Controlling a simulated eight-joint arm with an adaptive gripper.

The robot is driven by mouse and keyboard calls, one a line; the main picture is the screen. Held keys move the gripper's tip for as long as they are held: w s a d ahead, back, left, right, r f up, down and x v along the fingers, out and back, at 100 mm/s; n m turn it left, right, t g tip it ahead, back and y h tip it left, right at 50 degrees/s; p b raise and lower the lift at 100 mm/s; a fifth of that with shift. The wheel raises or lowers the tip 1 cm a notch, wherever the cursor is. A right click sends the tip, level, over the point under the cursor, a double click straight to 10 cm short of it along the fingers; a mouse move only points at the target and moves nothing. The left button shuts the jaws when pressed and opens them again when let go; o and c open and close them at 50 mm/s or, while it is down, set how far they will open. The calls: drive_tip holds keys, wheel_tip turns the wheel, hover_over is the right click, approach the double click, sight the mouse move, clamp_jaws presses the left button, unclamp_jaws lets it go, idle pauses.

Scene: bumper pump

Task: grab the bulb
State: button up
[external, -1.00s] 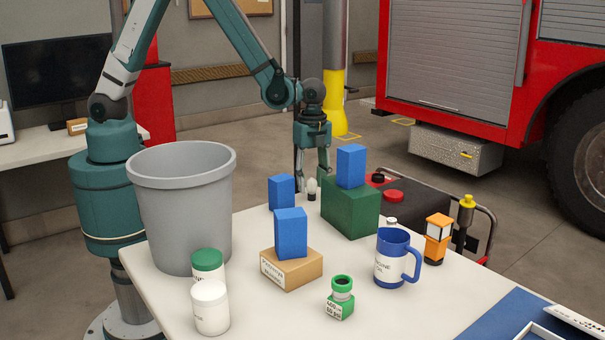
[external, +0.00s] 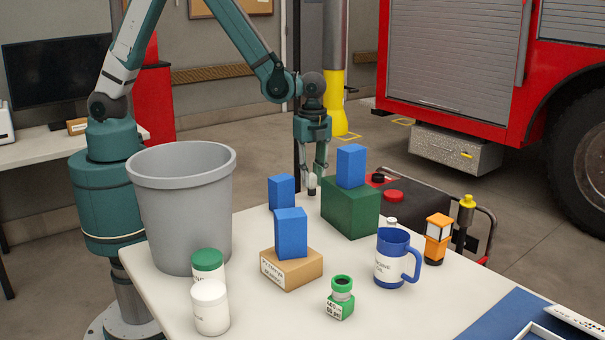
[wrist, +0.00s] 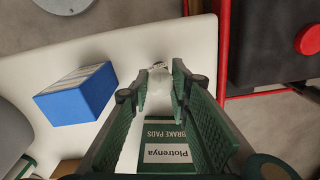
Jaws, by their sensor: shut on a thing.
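The bulb (external: 312,181) is small and white with a dark base. It is upright at the far side of the table, just left of the green box. My gripper (external: 316,174) points down and is shut on it. In the wrist view the pale bulb (wrist: 161,82) sits between the tips of my two green-padded fingers (wrist: 160,78). The fingers hide part of it. The bulb looks slightly above the tabletop.
A green box (external: 350,211) carrying a blue block (external: 351,166) stands close on the right. Another blue block (external: 281,192) stands on the left. A grey bin (external: 180,225), blue mug (external: 392,260) and cardboard box (external: 291,270) are nearer the camera.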

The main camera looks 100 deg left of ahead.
sight(313, 174)
wheel_tip(313, 174, up, 8)
drive_tip(key=shift+r+p, duration=0.15)
drive_tip(key=shift+p, duration=0.55)
